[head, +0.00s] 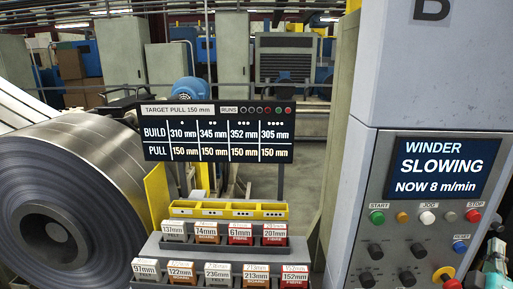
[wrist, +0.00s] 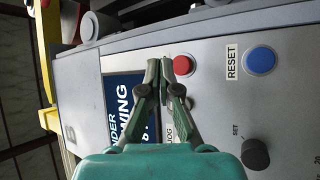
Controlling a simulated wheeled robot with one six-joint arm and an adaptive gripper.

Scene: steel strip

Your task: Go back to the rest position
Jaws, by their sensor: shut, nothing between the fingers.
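My gripper (wrist: 163,62) is shut and empty in the wrist view, its fingertips together just beside the red stop button (wrist: 183,65). I cannot tell whether they touch the panel. In the head view only part of my gripper (head: 497,247) shows at the right edge, in front of the control panel. The red stop button also shows there (head: 473,215). The panel's screen (head: 441,168) reads "WINDER SLOWING, NOW 8 m/min". In the wrist view the fingers partly cover the screen (wrist: 122,95).
The blue reset button (wrist: 259,60) and a black knob (wrist: 255,154) are close to my gripper. A steel coil (head: 75,190) stands at left in the head view. Labelled blocks fill a stepped grey rack (head: 180,246) under a yellow tray (head: 228,211) and a display board (head: 217,130).

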